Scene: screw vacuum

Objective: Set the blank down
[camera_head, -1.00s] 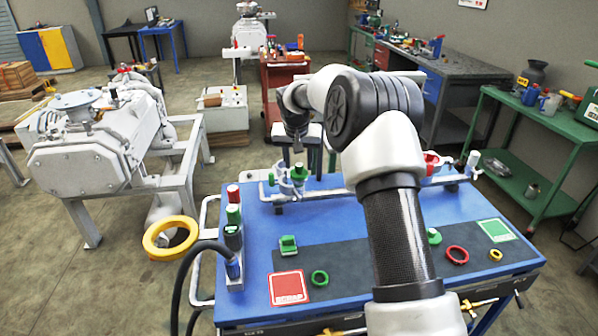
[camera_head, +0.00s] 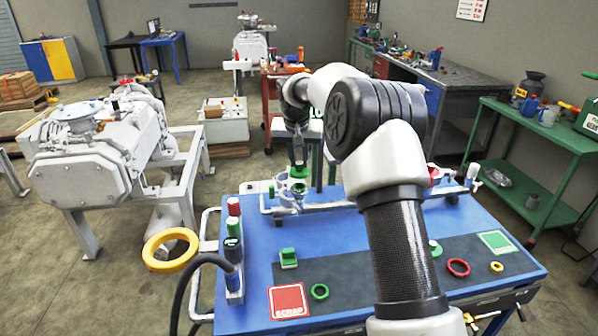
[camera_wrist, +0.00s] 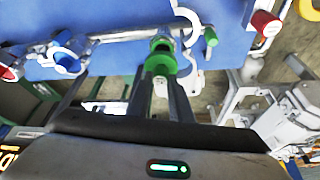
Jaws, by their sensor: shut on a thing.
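The green blank (camera_wrist: 160,64) is held between the two fingers of my gripper (camera_wrist: 165,75) in the wrist view. In the head view the blank (camera_head: 299,171) shows at the tips of my gripper (camera_head: 298,163), over the far edge of the blue bench. A pale clamp with green parts (camera_head: 289,193) stands just below and nearer. The wrist view shows this clamp (camera_wrist: 187,18) close beyond the blank. The pictures do not settle whether they touch.
The blue bench (camera_head: 330,235) carries a second fixture at right, partly behind my arm. A red scrap square (camera_head: 288,300), a green ring (camera_head: 320,291), a green block (camera_head: 288,258) and a green square (camera_head: 497,242) lie nearer. A button post (camera_head: 233,240) stands at left.

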